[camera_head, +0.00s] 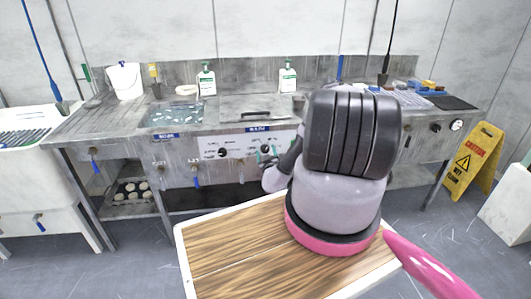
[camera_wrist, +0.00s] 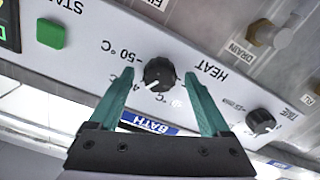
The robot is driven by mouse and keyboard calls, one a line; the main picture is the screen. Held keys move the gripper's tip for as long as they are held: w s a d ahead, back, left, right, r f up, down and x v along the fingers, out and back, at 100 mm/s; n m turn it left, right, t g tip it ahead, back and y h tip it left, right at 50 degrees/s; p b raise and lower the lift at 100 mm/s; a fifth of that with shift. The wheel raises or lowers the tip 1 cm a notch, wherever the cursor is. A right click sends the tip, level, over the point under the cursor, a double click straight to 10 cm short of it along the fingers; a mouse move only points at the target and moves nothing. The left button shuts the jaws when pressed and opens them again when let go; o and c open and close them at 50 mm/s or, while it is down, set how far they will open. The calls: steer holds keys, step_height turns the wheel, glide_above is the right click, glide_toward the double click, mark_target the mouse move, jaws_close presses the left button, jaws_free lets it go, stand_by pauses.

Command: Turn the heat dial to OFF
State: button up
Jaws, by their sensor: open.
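The heat dial (camera_wrist: 158,74) is a round black knob with a white pointer mark, on a pale panel that appears upside down in the wrist view. Its pointer is at the lower left in that view, toward partly hidden °C markings. A "-50 °C" mark is to its left and the HEAT label to its right. I cannot read an OFF mark. My gripper (camera_wrist: 159,77) is open, its teal fingers on either side of the dial with visible gaps. I cannot tell how deep they reach. In the head view my gripper (camera_head: 268,157) is at the panel, partly hidden by my arm.
A second black dial, marked TIME (camera_wrist: 260,121), and a green START button (camera_wrist: 50,33) flank the heat dial. A drain fitting (camera_wrist: 262,33) sticks out nearby. Soap bottles (camera_head: 206,80) and a white bucket (camera_head: 124,80) stand on the metal bench. A yellow caution sign (camera_head: 474,160) stands right.

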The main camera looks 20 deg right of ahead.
steer(key=shift+w, duration=0.2)
steer(key=shift+c, duration=0.3)
jaws_close()
